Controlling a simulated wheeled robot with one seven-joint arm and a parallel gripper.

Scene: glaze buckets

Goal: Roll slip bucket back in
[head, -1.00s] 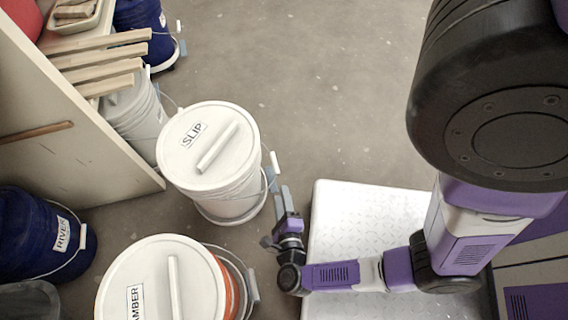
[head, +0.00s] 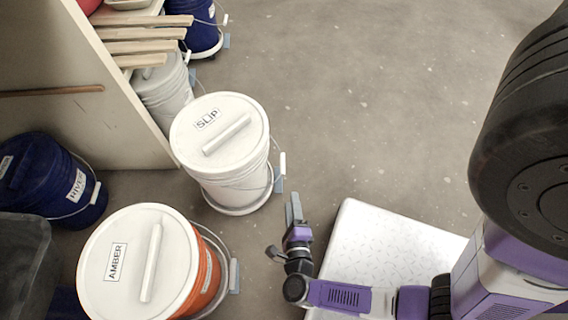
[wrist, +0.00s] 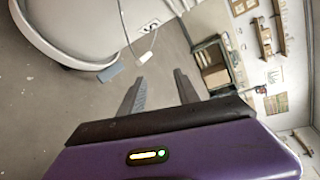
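The slip bucket (head: 235,175) is white with a lid marked SLIP (head: 225,118). It stands upright on the floor on a low round base, just right of the shelf unit's end panel. Its wire handle hangs on the right side, with a white grip (head: 283,163) and a grey-blue tab (head: 279,182) near it. My gripper (head: 294,207) is right of and below the bucket, apart from it. In the wrist view my gripper (wrist: 158,82) shows two separated fingers with nothing between them. The bucket (wrist: 100,22), white grip (wrist: 147,56) and tab (wrist: 110,73) are at upper left there.
The orange amber bucket (head: 209,275) stands close below the slip bucket. A blue river bucket (head: 45,175) is at left. Another white bucket (head: 165,98) and a blue bucket (head: 203,35) stand by the shelf panel (head: 110,130) under wooden slats. Floor (head: 370,110) at right is clear.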

